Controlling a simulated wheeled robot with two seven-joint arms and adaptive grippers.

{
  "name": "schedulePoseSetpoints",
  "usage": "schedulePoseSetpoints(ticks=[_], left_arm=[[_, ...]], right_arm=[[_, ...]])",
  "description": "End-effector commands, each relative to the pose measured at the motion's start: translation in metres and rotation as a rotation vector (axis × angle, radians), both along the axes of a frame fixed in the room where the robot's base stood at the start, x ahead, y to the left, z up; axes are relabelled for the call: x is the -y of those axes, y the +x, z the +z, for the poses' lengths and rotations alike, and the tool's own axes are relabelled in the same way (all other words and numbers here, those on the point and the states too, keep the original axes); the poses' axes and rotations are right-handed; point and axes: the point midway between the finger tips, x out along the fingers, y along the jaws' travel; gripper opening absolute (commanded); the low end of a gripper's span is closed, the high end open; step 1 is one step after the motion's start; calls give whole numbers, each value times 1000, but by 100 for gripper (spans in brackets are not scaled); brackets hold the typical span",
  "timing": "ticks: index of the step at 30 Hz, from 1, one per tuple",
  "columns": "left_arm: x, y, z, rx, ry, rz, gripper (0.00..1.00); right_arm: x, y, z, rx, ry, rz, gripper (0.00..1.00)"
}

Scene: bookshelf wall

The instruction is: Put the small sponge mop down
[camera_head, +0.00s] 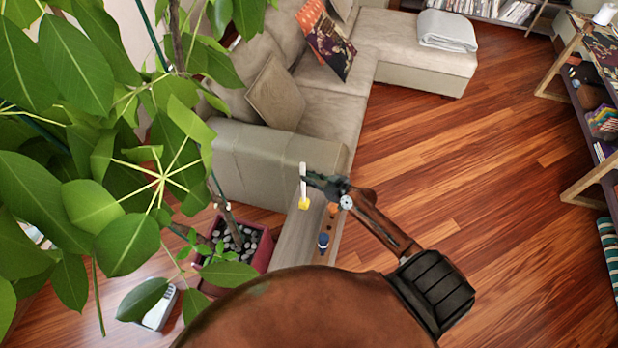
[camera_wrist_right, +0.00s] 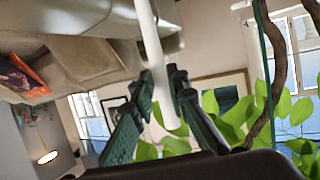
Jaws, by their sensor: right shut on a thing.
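The small sponge mop (camera_head: 303,172) has a thin white handle and a yellow sponge head at its lower end. It stands roughly upright in the head view. My right gripper (camera_head: 309,181) is shut on its handle, above the sponge. In the right wrist view the white handle (camera_wrist_right: 151,45) runs between the dark fingers of the gripper (camera_wrist_right: 160,92); the sponge is not visible there. The sponge shows over a narrow wooden surface (camera_head: 295,243) beside the sofa arm; I cannot tell if it touches. My left gripper is not in view.
A small dark-blue-topped item (camera_head: 323,241) and small orange items (camera_head: 332,211) are on the narrow surface. A leafy plant (camera_head: 110,150) in a red pot (camera_head: 262,257) crowds the left. The beige sofa (camera_head: 262,165) stands behind. Open wooden floor (camera_head: 470,160) lies right.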

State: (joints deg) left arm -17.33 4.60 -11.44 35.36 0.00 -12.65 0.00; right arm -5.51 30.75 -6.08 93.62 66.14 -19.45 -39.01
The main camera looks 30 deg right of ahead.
Motion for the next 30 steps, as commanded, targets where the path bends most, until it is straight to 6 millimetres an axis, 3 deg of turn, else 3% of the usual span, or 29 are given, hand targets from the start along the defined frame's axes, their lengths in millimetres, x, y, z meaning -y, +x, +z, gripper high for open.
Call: schedulePoseSetpoints(ticks=[3, 4, 11, 22, 30], left_arm=[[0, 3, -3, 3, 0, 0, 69], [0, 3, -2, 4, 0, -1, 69], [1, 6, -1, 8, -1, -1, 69], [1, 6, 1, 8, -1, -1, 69], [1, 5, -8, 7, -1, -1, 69]], right_arm=[[0, 0, -2, 0, 0, 0, 0], [0, 0, -2, 0, 0, 0, 15], [0, 0, -2, -1, 0, 0, 31], [1, -2, 1, -1, 0, 0, 32], [15, -46, 15, -3, -4, 1, 32]])
